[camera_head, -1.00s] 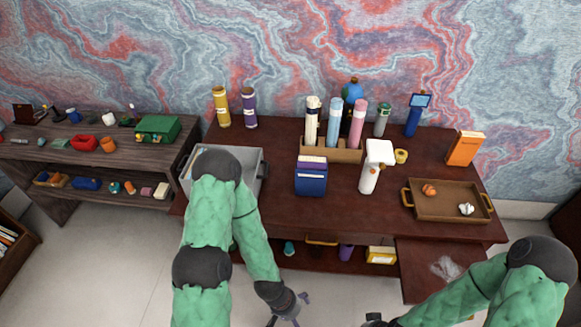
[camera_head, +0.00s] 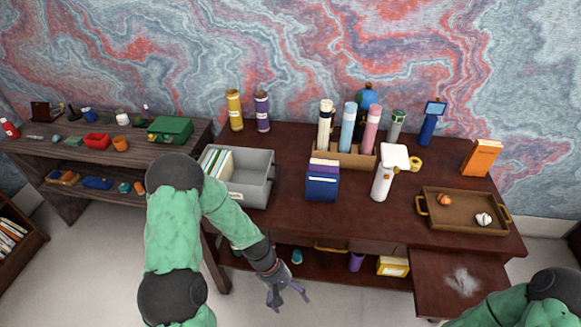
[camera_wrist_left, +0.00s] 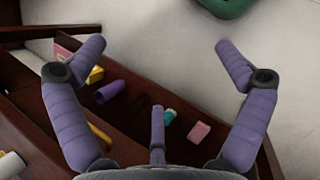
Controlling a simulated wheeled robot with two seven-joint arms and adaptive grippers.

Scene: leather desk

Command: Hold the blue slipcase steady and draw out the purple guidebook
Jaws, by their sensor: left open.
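My right gripper is out of view; only part of that arm shows at lower right.
A grey bin (camera_head: 262,178) with folders stands left of the slipcase. A wooden holder (camera_head: 345,155) with rolled tubes is behind it. A white lamp-like object (camera_head: 383,184) is close on its right. A brown tray (camera_head: 432,228) lies farther right.

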